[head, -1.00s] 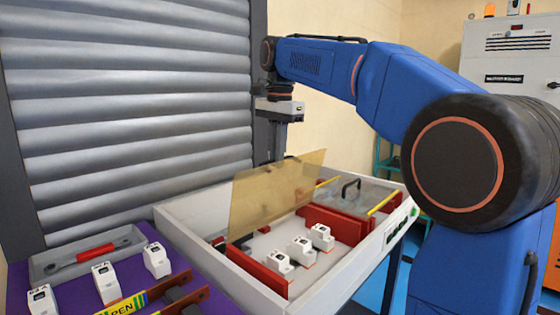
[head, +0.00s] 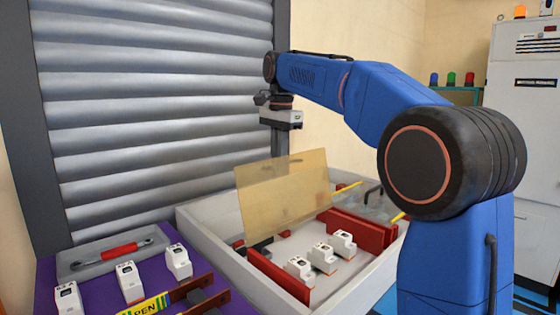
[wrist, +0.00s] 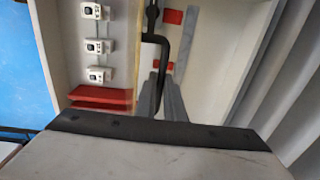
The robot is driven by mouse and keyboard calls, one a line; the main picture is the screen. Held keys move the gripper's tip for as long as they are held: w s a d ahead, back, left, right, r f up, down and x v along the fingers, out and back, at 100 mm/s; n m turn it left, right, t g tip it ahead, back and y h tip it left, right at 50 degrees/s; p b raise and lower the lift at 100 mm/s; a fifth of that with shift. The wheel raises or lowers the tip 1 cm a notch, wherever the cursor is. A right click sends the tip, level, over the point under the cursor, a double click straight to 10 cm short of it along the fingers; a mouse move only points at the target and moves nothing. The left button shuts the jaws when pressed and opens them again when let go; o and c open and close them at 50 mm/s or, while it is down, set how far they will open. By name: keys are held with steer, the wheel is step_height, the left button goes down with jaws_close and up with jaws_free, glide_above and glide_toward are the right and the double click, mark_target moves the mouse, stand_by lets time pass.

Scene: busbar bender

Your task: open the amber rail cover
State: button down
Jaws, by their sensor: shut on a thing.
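The amber rail cover (head: 283,195) is a translucent flat panel. It stands raised, close to upright, over the pale tray (head: 265,288) in the head view. In the wrist view it shows nearly edge-on as a thin tan strip (wrist: 137,45). Its dark bar handle (wrist: 160,45) runs down beside that strip to my gripper (wrist: 163,98). The grey fingers are shut on the handle. In the head view my wrist is behind the cover, and the fingertips are hidden by it.
White breaker modules (head: 322,257) sit in the tray between red blocks (head: 278,274). A clear cover with a black handle (head: 373,195) lies at the tray's right end. A purple bench (head: 100,292) with a red-handled tool (head: 120,249) is at left. A ribbed grey shutter (head: 160,110) stands close behind.

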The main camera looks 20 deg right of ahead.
steer(key=shift+r, duration=0.15)
steer(key=c, duration=1.8)
jaws_free()
steer(key=shift+c, duration=0.2)
step_height(320, 180, up, 12)
steer(key=shift+s+d, duration=0.2)
steer(key=shift+s, duration=0.1)
steer(key=shift+s, duration=0.15)
